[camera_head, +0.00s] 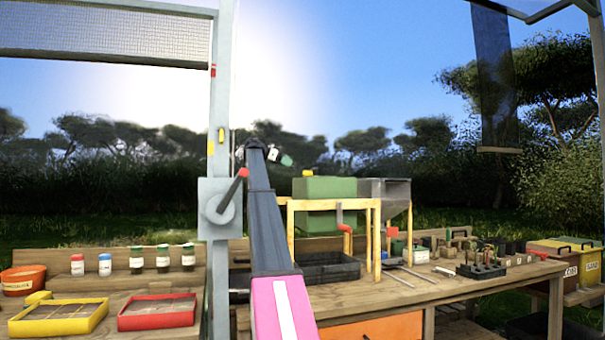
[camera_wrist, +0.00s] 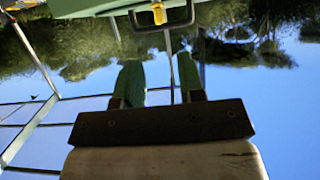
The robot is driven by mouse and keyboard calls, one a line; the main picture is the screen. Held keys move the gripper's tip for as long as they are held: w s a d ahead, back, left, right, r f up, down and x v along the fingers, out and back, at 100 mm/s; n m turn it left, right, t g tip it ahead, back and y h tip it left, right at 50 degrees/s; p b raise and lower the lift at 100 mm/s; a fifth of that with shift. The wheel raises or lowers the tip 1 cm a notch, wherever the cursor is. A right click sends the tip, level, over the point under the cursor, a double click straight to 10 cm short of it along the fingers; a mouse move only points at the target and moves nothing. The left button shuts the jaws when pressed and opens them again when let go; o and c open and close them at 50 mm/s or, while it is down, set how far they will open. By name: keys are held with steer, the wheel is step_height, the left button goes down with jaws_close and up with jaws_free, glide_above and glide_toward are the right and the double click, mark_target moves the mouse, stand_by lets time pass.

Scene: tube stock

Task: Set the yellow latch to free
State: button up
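A small yellow piece (camera_head: 307,173) sits on top of a green tank (camera_head: 328,188) on a wooden stand. In the wrist view a yellow piece (camera_wrist: 158,12) beside a dark handle (camera_wrist: 150,28) shows at the top edge, against a green body (camera_wrist: 90,8). Another small yellow piece (camera_head: 221,135) is on the grey post. I cannot tell for certain which is the latch, nor its setting. My gripper (camera_head: 288,160) is up left of the tank, apart from it. In the wrist view its green fingers (camera_wrist: 159,62) are spread with nothing between them.
The grey post (camera_head: 222,90) with a red-handled crank (camera_head: 240,175) stands left of my arm. Red and yellow trays (camera_head: 157,325) and jars lie on the left bench. A metal hopper (camera_head: 385,188) and tube racks are right of the tank. Air above the tank is clear.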

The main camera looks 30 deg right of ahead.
mark_target(309, 174)
steer(key=x, duration=1)
steer(key=shift+d+f, duration=0.1)
jaws_close()
